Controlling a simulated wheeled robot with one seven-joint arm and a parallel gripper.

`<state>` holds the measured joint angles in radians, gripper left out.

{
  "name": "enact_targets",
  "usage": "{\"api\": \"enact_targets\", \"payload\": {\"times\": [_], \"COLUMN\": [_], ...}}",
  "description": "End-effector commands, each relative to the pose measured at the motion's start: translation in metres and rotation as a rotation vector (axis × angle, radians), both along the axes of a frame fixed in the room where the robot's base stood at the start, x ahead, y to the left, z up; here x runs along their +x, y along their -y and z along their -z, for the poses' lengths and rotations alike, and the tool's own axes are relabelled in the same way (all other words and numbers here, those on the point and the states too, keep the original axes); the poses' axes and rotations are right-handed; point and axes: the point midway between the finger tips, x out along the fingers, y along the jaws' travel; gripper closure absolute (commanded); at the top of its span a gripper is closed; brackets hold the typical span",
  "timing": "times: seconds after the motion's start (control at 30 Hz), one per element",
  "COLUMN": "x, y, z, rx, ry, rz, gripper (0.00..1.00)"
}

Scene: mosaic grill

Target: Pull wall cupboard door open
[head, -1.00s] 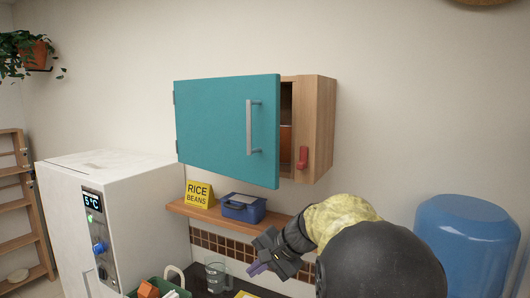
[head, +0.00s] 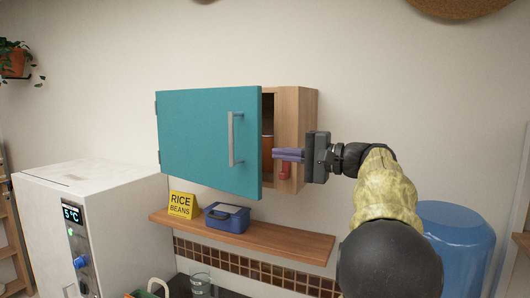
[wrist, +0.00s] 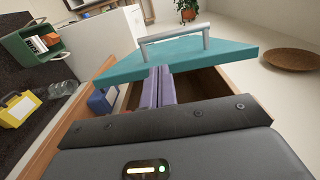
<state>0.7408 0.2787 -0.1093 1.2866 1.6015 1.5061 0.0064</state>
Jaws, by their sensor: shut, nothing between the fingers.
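The wall cupboard has a teal door (head: 205,142) hinged on its left, standing partly open with a gap on the right. A grey bar handle (head: 231,139) is upright near the door's free edge. The wooden cupboard body (head: 295,140) shows behind it, with something brown inside the gap. My gripper (head: 276,154) is shut, its purple fingers pointing left at the gap by the door's free edge. In the wrist view the shut fingers (wrist: 158,88) reach to the door's edge (wrist: 190,55); I cannot tell whether they touch it.
Below, a wooden shelf (head: 290,245) holds a yellow RICE BEANS sign (head: 182,205) and a blue box (head: 227,218). A white fridge (head: 105,215) stands left, a blue barrel (head: 455,240) right.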

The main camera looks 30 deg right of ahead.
Motion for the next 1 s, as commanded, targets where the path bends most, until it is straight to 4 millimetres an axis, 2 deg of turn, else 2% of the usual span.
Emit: {"api": "enact_targets", "payload": {"times": [0.6,1.0], "x": [0.07,0.074], "y": [-0.053,-0.057], "z": [-0.002,0.0], "rx": [0.001,-0.001], "ry": [-0.003,-0.002], "rz": [0.002,0.004], "gripper": [1.0,1.0]}}
